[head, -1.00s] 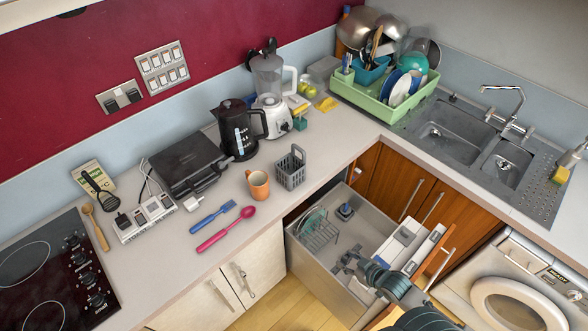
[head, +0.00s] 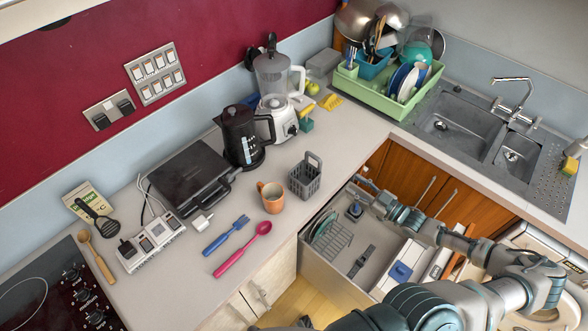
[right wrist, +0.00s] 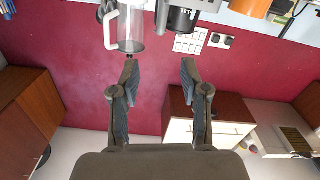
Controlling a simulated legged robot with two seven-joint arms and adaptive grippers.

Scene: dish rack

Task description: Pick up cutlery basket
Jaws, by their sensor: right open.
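The cutlery basket (head: 305,180) is a grey slotted basket with a tall handle. It stands upright on the counter between the orange mug and the counter's front edge in the head view. My right gripper (head: 362,186) is open and empty, to the right of the basket and apart from it, over the open drawer's back end. In the right wrist view its two fingers (right wrist: 158,68) are spread with nothing between them. I cannot make out the basket for sure in that view. My left gripper is not seen.
An orange mug (head: 271,197) stands left of the basket, with a blue fork (head: 226,236) and pink spoon (head: 243,249) nearby. A black kettle (head: 240,138) and blender (head: 275,95) stand behind. The open drawer (head: 335,278) is below. The green dish rack (head: 388,101) is at the back.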

